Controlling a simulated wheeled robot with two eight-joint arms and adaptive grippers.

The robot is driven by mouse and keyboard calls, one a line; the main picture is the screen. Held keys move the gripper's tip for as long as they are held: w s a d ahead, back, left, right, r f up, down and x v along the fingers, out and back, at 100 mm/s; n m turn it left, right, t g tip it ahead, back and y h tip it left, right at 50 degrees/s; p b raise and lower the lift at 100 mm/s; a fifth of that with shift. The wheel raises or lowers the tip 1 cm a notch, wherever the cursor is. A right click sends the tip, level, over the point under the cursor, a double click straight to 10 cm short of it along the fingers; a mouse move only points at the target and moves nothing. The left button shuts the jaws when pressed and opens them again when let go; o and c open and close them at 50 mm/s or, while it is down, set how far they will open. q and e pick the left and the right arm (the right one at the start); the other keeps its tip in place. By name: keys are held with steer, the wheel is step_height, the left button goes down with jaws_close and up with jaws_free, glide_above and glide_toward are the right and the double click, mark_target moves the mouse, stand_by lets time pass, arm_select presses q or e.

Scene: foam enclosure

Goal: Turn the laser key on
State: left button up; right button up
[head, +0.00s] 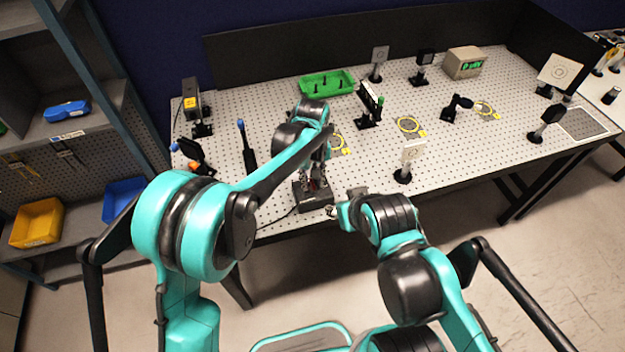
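A dark box (316,203), which may be the laser's key unit, sits at the front edge of the perforated table (235,205). A small reddish spot shows on it, but I cannot make out a key. My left gripper (316,182) points down right over the box, and its fingers hide much of the top. I cannot tell whether it touches the key or is shut on it. My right gripper (335,211) is low at the table's front edge, just right of the box. Its fingers are too small and partly hidden to read.
A green tray (327,84) stands at the back. Several posts with optics stand around, among them a white card (411,152) right of my grippers. A beige meter (464,62) with a green display is at the back right. Shelves with bins (38,222) are at the left.

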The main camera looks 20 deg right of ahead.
arm_select(q)
jaws_close()
steer(key=m, duration=0.3)
steer(key=shift+m, duration=0.3)
steer(key=m, duration=0.3)
steer(key=shift+m, duration=0.3)
steer(key=m, duration=1)
steer(key=shift+m, duration=0.4)
